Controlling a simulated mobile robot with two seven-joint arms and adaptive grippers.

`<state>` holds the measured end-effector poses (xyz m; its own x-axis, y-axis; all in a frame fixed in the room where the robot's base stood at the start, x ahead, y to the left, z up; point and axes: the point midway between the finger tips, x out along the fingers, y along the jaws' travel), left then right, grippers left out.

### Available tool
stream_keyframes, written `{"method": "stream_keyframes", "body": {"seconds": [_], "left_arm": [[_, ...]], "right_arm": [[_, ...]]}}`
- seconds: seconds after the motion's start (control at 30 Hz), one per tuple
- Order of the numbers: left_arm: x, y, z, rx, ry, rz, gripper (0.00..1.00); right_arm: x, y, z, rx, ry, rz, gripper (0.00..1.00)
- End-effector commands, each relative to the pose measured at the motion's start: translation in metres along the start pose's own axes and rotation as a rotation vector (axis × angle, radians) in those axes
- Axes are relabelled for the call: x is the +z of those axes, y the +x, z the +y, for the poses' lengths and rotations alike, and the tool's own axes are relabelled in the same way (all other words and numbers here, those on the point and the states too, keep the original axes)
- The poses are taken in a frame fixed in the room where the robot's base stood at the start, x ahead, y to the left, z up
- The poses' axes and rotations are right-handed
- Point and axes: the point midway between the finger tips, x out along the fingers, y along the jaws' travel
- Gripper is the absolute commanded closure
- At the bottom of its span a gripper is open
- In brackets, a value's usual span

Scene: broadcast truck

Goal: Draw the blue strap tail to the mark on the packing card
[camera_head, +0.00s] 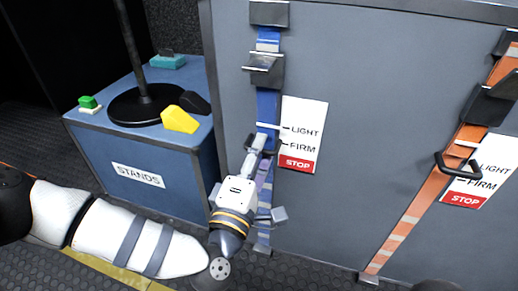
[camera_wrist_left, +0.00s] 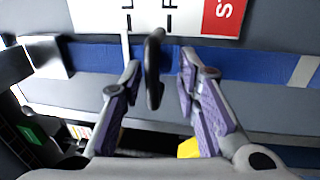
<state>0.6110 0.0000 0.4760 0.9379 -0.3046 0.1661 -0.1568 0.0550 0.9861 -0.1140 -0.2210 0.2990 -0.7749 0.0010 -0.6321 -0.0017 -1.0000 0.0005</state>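The blue strap (camera_head: 267,103) runs down the grey case front through dark buckles. Its white cross line (camera_head: 269,126) sits near the LIGHT tick. The packing card (camera_head: 303,125), marked LIGHT, FIRM and red STOP, is right of the strap; it also shows in the left wrist view (camera_wrist_left: 185,14). My left gripper (camera_head: 257,146) is at the strap beside FIRM, partly hiding the strap below. In the left wrist view, its fingers (camera_wrist_left: 158,84) are open on either side of a black pull loop (camera_wrist_left: 153,72), with gaps on both sides. My right gripper is not in view.
An orange strap (camera_head: 428,205) with its own loop and card (camera_head: 487,172) is on the right. A blue STANDS box (camera_head: 185,160) at left bears a black stand base (camera_head: 137,105), a yellow wedge (camera_head: 179,120) and small blocks. Bare case front lies between the straps.

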Motion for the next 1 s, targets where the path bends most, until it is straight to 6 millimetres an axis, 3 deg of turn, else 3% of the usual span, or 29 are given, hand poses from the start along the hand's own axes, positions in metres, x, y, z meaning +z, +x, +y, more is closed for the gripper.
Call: {"method": "stream_keyframes", "body": {"seconds": [0.27, 0.6, 0.7, 1.0], "left_arm": [[0.0, -0.006, 0.002, 0.004, 0.0, -0.001, 0.7], [0.0, -0.091, 0.0, -0.001, -0.002, -0.001, 0.7], [0.0, -0.108, 0.001, 0.001, 0.0, -0.001, 0.7], [0.0, -0.12, 0.001, 0.003, 0.0, 0.001, 0.7]], "right_arm": [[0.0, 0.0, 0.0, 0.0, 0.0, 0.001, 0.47], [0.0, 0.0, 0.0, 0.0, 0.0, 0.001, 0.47], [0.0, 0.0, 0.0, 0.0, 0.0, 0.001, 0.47], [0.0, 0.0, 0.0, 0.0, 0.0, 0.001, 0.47]]}}
